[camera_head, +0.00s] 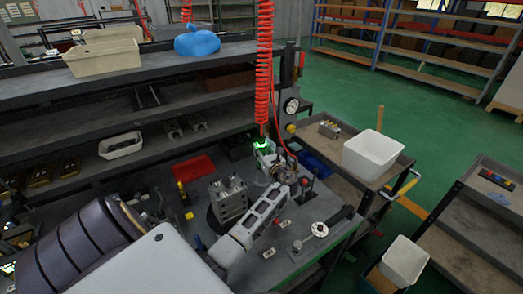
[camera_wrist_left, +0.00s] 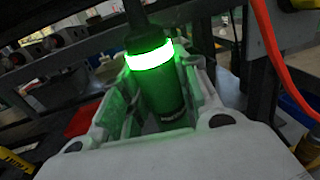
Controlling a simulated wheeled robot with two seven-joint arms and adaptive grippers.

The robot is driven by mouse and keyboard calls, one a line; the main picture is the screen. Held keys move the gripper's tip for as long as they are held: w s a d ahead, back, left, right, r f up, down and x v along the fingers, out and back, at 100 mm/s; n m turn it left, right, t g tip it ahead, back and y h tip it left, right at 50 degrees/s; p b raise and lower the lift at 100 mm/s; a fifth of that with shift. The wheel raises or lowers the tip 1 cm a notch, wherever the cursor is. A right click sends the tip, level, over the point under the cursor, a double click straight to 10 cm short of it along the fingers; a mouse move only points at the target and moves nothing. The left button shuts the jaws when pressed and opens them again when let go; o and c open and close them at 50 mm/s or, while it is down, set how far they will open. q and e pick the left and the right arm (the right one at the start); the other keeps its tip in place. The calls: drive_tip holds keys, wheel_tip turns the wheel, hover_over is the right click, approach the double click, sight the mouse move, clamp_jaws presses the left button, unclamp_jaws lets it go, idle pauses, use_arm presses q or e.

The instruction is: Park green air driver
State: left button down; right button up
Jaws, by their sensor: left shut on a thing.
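The green air driver (camera_head: 261,143) hangs upright below a red coiled hose (camera_head: 264,60) at the back right of the workbench. In the left wrist view the driver (camera_wrist_left: 160,85) is a dark cylinder with a bright green glowing ring near its top. My left gripper (camera_head: 266,158) is shut around the driver's body. The pale fingers (camera_wrist_left: 155,95) stand on both sides of the driver in the left wrist view. The driver's lower end is hidden behind the gripper. My right gripper is in neither view.
A grey metal valve block (camera_head: 228,199) stands left of my left forearm. A red tray (camera_head: 194,169) lies behind it. A pressure gauge (camera_head: 291,106) is on the post to the right. A white bin (camera_head: 371,155) sits on a side cart. Shelves rise behind the bench.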

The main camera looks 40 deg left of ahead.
use_arm(q)
drive_tip(key=shift+r, duration=0.15)
drive_tip(key=c, duration=1)
unclamp_jaws()
drive_tip(key=shift+o, duration=0.2)
drive_tip(key=shift+f, duration=0.2)
drive_tip(key=v, duration=1.2)
drive_tip(key=shift+d+r, duration=0.1)
drive_tip(key=shift+r, duration=0.05)
